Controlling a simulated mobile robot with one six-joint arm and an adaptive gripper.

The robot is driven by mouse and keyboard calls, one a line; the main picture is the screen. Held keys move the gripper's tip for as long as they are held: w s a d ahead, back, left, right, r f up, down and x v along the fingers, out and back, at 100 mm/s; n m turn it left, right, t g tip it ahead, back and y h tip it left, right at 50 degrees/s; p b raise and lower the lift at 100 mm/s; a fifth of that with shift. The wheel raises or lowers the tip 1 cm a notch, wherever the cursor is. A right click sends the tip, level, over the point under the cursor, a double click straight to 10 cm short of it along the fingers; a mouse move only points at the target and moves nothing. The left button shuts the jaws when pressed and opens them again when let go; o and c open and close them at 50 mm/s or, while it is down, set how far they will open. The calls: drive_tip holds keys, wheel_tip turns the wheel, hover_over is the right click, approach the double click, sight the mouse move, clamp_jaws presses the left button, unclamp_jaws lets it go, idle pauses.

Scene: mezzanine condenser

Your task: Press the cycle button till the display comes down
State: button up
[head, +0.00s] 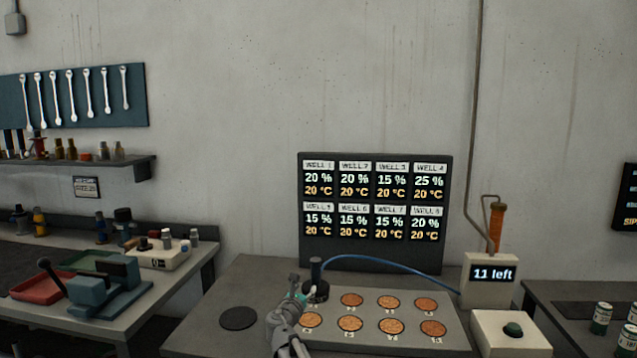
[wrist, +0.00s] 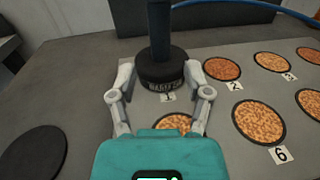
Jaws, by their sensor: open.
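A dark green round button (head: 513,329) sits on top of a pale box at the lower right of the head view; it may be the cycle button. Behind it, a small display (head: 493,273) on a grey post reads "11 left". A black board (head: 375,212) shows percentages and 20 °C for several wells. My gripper (head: 302,297) is well left of the button, at the plate's left end. In the wrist view my gripper (wrist: 160,82) is open, its fingers either side of a black upright tool (wrist: 161,62) standing at well 1. I cannot tell whether they touch it.
The pale plate (head: 375,339) holds several round orange-brown wells. A blue hose (head: 400,264) arcs above its back. An orange-handled item (head: 496,225) rises behind the display post. A black disc (head: 238,318) lies left. Side benches carry cans (head: 601,318) and a teal vise (head: 107,290).

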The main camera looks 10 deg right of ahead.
clamp_jaws()
idle(1.2)
